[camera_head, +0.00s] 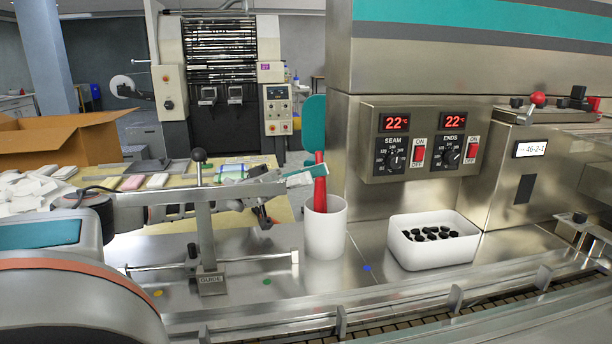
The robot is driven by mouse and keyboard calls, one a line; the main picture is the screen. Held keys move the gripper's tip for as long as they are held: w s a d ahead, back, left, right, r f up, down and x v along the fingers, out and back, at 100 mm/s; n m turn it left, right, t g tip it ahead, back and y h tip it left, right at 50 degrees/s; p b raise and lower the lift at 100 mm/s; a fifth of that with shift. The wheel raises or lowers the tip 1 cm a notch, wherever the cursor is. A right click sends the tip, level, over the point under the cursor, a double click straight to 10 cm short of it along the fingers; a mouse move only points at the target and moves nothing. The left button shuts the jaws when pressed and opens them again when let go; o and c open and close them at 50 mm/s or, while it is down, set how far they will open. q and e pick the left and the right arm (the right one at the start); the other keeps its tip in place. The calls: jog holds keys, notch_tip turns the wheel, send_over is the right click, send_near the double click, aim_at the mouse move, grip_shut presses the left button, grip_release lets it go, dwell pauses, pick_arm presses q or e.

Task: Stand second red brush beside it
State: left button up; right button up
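A white cup (326,232) stands on the steel deck at the middle. My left gripper (283,197) comes in from the left, just left of the cup. Its fingers look spread apart, with a pale teal piece at the upper one, close to the red handle. I cannot tell if they touch. My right gripper is out of view.
A metal guide post (207,235) with a black knob stands left of the cup, in front of my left arm. A white tray (433,254) of dark pieces sits to the right. A control panel (425,140) is behind. A conveyor runs along the front.

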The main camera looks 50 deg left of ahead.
pick_arm(q)
jog(key=s+a, duration=0.4)
jog(key=a, duration=0.8)
jog(key=shift+a+f, duration=0.25)
dwell(0.5)
